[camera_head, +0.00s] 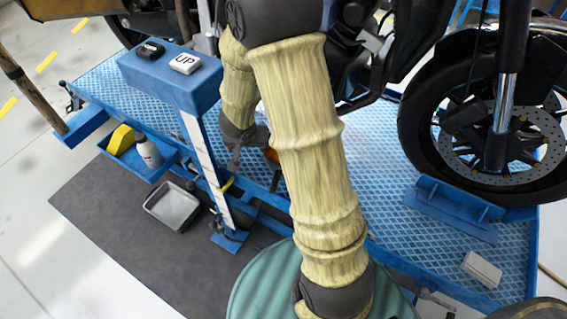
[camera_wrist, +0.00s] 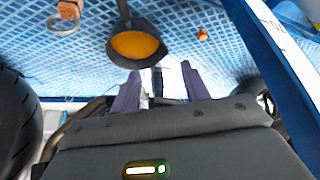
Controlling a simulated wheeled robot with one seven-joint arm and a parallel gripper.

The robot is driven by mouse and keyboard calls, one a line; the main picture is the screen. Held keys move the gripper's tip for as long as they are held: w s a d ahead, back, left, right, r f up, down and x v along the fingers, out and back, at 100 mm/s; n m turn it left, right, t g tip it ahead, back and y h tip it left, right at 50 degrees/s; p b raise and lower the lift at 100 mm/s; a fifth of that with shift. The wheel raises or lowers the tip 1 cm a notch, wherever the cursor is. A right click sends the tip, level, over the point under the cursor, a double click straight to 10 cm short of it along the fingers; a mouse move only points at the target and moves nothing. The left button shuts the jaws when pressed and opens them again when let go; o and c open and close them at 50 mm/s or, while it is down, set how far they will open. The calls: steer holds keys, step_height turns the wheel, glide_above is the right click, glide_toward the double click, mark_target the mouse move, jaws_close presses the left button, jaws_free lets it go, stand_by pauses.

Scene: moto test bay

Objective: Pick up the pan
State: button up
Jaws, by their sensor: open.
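My gripper (camera_wrist: 159,85) is open, with its two purple fingers apart in the wrist view. A dark round pan-like thing (camera_wrist: 137,58) with an orange inside and a handle lies just beyond the fingertips, over the blue patterned platform. No finger is seen holding it. In the head view my gripper (camera_head: 240,155) hangs low over the platform, partly behind my arm. A small orange patch (camera_head: 271,155) shows beside it, mostly hidden by my arm. A grey rectangular tray-like pan (camera_head: 172,206) lies on the dark mat to the left, apart from my gripper.
The blue platform (camera_head: 390,150) carries a motorcycle with a large wheel (camera_head: 420,120). A blue post with an UP button (camera_head: 186,63) stands close left of my arm. A white bottle (camera_head: 148,152) is in a blue side tray. A pale box (camera_head: 482,268) lies at right. The dark mat (camera_head: 110,215) has free room.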

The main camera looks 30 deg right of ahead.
step_height(320, 180, down, 7)
steer(key=s+d+m+g+h+b, duration=0.1)
steer(key=s+d+g, duration=0.1)
steer(key=shift+m+g+h+b, duration=0.3)
steer(key=shift+h, duration=0.1)
steer(key=shift+d, duration=0.1)
steer(key=b+x, duration=0.7)
steer(key=x, duration=0.5)
steer(key=shift+f, duration=0.1)
steer(key=b+x, duration=0.4)
steer(key=x, duration=0.1)
steer(key=shift+s+f, duration=0.1)
steer(key=shift+c, duration=0.3)
